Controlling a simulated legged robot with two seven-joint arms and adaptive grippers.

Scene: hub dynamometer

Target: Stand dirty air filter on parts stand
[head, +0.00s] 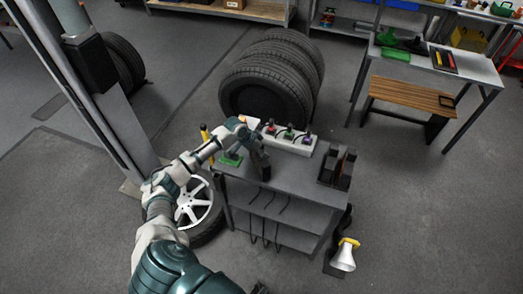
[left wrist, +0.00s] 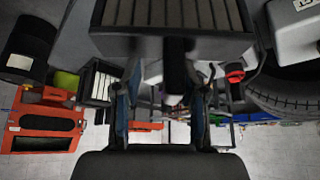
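My left gripper (head: 263,170) reaches down over the top of a grey stand (head: 300,182), which I take as the parts stand. In the left wrist view a dark-framed box with grey pleats (left wrist: 170,14), which looks like the dirty air filter, fills the top. A black grip-like piece (left wrist: 175,65) juts from it between my left fingers (left wrist: 164,98). Gaps show on both sides of that piece, so the gripper looks open around it. In the head view I cannot separate the filter from the dark gripper. A small dark tip at the bottom edge may be my right gripper (head: 259,288).
On the stand are a white block with coloured knobs (head: 290,138), a black rack (head: 337,168) at the right and a green item (head: 232,159) at the left. Tyres (head: 272,80) stand behind. A wheel (head: 197,205) and a yellow-rimmed lamp (head: 344,255) flank the stand.

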